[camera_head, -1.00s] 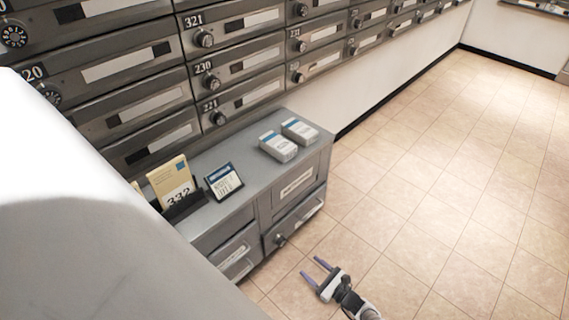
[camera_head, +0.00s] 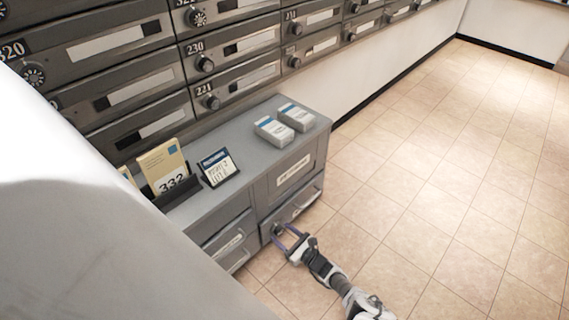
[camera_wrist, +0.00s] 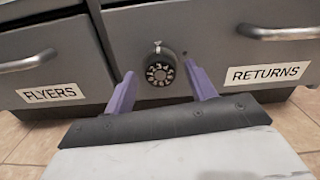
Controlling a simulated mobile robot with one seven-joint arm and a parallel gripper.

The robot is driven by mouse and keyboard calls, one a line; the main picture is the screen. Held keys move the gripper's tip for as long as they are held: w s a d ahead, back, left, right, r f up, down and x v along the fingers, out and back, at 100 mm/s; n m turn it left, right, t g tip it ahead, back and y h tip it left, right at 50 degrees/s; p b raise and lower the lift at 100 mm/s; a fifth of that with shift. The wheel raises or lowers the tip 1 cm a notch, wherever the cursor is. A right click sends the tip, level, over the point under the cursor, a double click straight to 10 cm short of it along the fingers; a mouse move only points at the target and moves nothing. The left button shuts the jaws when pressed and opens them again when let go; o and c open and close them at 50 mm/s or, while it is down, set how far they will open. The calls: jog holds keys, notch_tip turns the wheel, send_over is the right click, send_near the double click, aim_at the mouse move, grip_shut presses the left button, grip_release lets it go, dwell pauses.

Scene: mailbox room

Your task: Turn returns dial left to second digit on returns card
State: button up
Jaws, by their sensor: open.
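The returns dial (camera_wrist: 160,70) is a round black dial with pale digits on the grey drawer front, left of the RETURNS label (camera_wrist: 266,73) in the wrist view. Its digits are too small to read surely. My gripper (camera_wrist: 163,86) is open, its two purple fingers on either side of the dial and apart from it. In the head view my gripper (camera_head: 287,235) is at the lower drawer, partly covering the dial (camera_head: 278,229). A dark blue and white card (camera_head: 218,169) stands on the cabinet top; its writing is not clear, so I cannot tell if it is the returns card.
The grey cabinet (camera_head: 262,151) carries two white boxes (camera_head: 296,116) and a holder with a tan card reading 332 (camera_head: 166,165). Drawer handles (camera_wrist: 282,32) flank the dial. Numbered mailboxes (camera_head: 240,70) line the wall behind. The tiled floor (camera_head: 430,180) at right is clear.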

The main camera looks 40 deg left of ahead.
jog(key=shift+c, duration=0.4)
jog(key=c, duration=0.9)
jog(key=shift+n, duration=0.3)
jog(key=shift+n+p, duration=0.85)
jog(key=shift+n, duration=9.15)
